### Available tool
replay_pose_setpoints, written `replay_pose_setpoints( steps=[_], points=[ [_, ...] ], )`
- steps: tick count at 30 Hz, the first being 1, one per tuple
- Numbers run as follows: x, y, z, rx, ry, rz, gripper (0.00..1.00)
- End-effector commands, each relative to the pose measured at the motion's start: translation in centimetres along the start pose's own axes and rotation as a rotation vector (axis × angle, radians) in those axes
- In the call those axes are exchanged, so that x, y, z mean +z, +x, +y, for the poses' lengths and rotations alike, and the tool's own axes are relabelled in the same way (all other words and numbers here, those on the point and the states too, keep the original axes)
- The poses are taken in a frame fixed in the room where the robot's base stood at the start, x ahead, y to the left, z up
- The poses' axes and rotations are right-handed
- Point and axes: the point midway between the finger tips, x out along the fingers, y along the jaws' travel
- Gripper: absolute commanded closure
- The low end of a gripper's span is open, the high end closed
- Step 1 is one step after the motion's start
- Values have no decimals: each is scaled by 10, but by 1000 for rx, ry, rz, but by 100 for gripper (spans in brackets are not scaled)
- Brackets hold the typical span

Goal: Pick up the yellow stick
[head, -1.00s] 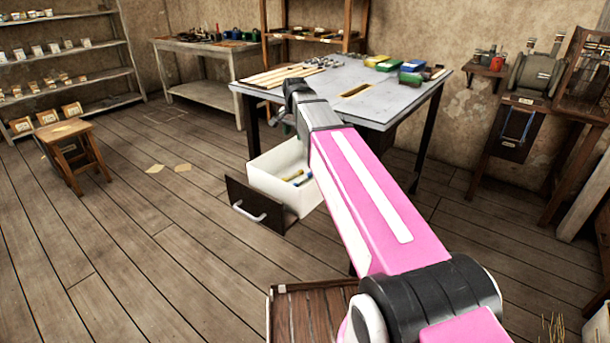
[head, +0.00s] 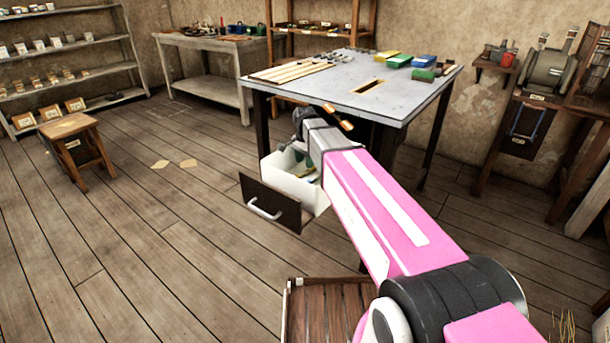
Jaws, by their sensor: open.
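The white drawer (head: 283,183) with a dark front (head: 270,203) stands pulled out under the grey table. Small yellowish-green and bluish patches show inside, too small to tell apart. My gripper (head: 299,125) is at the end of the pink arm, above the back part of the drawer. It is open, its fingertips are hard to make out, and I see nothing held in it.
The grey table (head: 345,100) stands just behind my gripper, with pale wooden strips (head: 290,71) and green, blue and yellow blocks on top. A wooden stool (head: 75,145) is at the left. The floor left of the drawer is mostly clear.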

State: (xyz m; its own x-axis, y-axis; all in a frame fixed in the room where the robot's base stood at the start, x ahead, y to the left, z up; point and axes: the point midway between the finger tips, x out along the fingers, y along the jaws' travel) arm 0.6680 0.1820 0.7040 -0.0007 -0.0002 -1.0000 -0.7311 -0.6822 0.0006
Motion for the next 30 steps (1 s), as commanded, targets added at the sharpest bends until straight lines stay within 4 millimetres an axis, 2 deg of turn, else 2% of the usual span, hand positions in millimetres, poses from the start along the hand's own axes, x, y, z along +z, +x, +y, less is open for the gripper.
replay_pose_setpoints(
  steps=[5, 12, 21, 22, 26, 30],
  points=[
    [-1, 13, -1, 0, 0, 0, 51],
    [-2, 44, -2, 1, -1, -1, 51],
    [-2, 51, -2, -1, 0, 1, 51],
    [-2, 51, -2, -1, 0, 0, 58],
    [-2, 51, -2, -1, 0, 0, 100],
    [-2, 51, -2, -1, 0, 0, 100]
  ],
)
